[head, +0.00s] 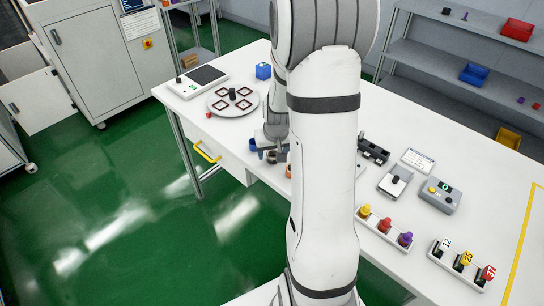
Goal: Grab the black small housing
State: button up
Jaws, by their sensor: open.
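Several dark parts could be the black small housing, and I cannot tell which is. A black piece (232,94) stands in the middle of the round white plate (214,107). Black parts (373,150) lie right of my arm. My gripper (268,143) is open, low over the table's front edge, near small round parts (272,156). It is right of and nearer than the round plate, partly hidden by my arm.
Yellow, red and purple pieces (384,225) stand in a white tray. A grey box with buttons (438,195) and a small fixture (395,180) stand behind it. My arm hides the table's middle.

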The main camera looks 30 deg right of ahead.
jog(key=shift+x, duration=0.75)
